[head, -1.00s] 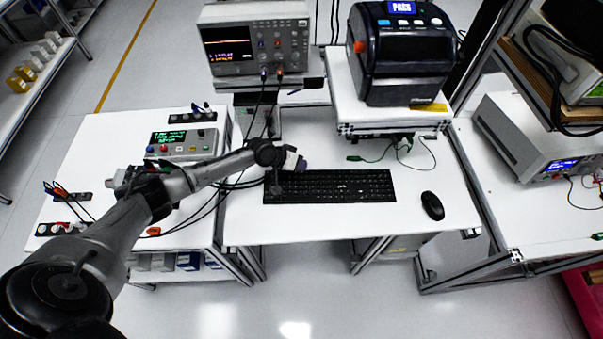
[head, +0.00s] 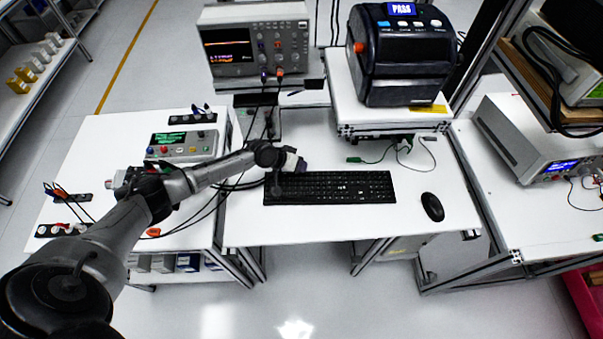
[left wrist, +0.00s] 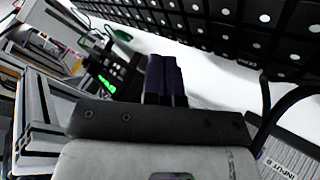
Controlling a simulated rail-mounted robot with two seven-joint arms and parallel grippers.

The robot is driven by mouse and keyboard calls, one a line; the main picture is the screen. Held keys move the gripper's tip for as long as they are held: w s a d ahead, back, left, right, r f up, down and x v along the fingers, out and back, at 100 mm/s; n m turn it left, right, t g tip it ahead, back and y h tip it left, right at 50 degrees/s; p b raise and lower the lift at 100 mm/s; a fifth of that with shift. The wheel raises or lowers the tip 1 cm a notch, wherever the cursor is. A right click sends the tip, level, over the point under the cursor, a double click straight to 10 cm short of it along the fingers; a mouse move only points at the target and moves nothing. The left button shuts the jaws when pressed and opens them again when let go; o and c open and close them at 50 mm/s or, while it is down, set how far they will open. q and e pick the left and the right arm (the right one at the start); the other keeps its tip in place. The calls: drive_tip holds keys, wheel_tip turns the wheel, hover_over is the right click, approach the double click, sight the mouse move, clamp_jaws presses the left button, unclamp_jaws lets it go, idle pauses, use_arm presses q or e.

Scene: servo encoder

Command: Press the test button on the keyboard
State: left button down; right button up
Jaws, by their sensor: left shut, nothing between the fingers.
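The black keyboard (head: 345,188) lies on the white desk, and its keys (left wrist: 215,25) fill the top of the left wrist view. White marks show on the keys, but I cannot tell which one is the test button. My left gripper (head: 302,165) is at the keyboard's back left edge. In the left wrist view its dark blue fingers (left wrist: 164,78) are shut together with nothing between them. They appear just off the keyboard's edge, and I cannot tell if they touch anything. My right gripper is not in view.
A black mouse (head: 432,206) lies right of the keyboard. A label printer (head: 405,55) reading PASS and an oscilloscope (head: 258,45) stand behind. A device with a green display (head: 182,145) and loose cables are at left. The desk front (head: 330,222) is clear.

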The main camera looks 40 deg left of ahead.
use_arm(q)
drive_tip(key=shift+f, duration=0.1)
idle(0.7)
drive_tip(key=shift+f+b, duration=0.4)
drive_tip(key=shift+f, duration=0.1)
idle(0.4)
drive_tip(key=shift+f+b, duration=0.25)
drive_tip(key=shift+b, duration=0.1)
idle(0.5)
drive_tip(key=shift+r, duration=0.15)
drive_tip(key=shift+r+p, duration=0.65)
drive_tip(key=shift+p, duration=0.1)
drive_tip(key=shift+r, duration=0.1)
